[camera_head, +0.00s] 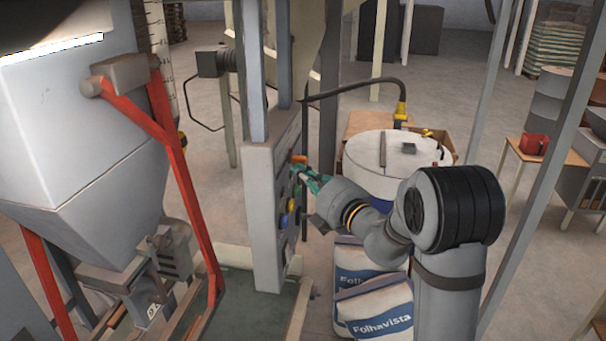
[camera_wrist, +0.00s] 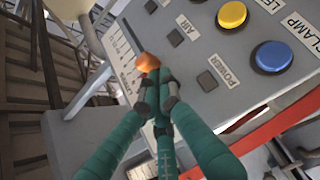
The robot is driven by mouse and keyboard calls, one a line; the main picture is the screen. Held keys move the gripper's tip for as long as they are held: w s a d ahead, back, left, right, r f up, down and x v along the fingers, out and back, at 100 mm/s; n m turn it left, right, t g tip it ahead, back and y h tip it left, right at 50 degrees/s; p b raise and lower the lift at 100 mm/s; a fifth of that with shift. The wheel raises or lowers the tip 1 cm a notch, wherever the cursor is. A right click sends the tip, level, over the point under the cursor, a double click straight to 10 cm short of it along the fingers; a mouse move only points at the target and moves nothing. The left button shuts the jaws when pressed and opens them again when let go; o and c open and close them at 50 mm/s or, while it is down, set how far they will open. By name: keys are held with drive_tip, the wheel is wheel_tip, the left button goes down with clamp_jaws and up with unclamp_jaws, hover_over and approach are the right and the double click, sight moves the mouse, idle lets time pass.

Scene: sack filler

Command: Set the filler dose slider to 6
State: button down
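The dose slider's orange knob (camera_wrist: 148,62) sits in a dark slot on the grey control panel (camera_wrist: 205,75), near the slot's lower end in the wrist view. A printed scale (camera_wrist: 121,55) runs beside the slot; its numbers are too small to read. The knob also shows on the panel in the head view (camera_head: 299,159). My gripper (camera_wrist: 158,88), with teal fingers and dark tips, is right at the knob. The fingertips are close together and partly cover the knob's near side. I cannot tell whether they grip it or only touch it. In the head view my gripper (camera_head: 304,173) is just below the knob.
Filled sacks (camera_head: 374,312) and a white-lidded drum (camera_head: 397,160) stand near my arm. A red-framed hopper (camera_head: 85,130) is at left.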

drive_tip(key=shift+d, duration=0.1)
drive_tip(key=shift+w+d+r+p, duration=0.1)
drive_tip(key=shift+w+r+p, duration=0.05)
drive_tip(key=shift+w+p, duration=0.5)
drive_tip(key=shift+w, duration=0.2)
drive_tip(key=shift+s, duration=0.1)
drive_tip(key=s+a+b+v, duration=0.1)
drive_tip(key=a+b+v, duration=0.1)
drive_tip(key=b+v, duration=0.6)
drive_tip(key=v, duration=0.5)
drive_tip(key=shift+a, duration=0.2)
drive_tip(key=shift+s, duration=0.2)
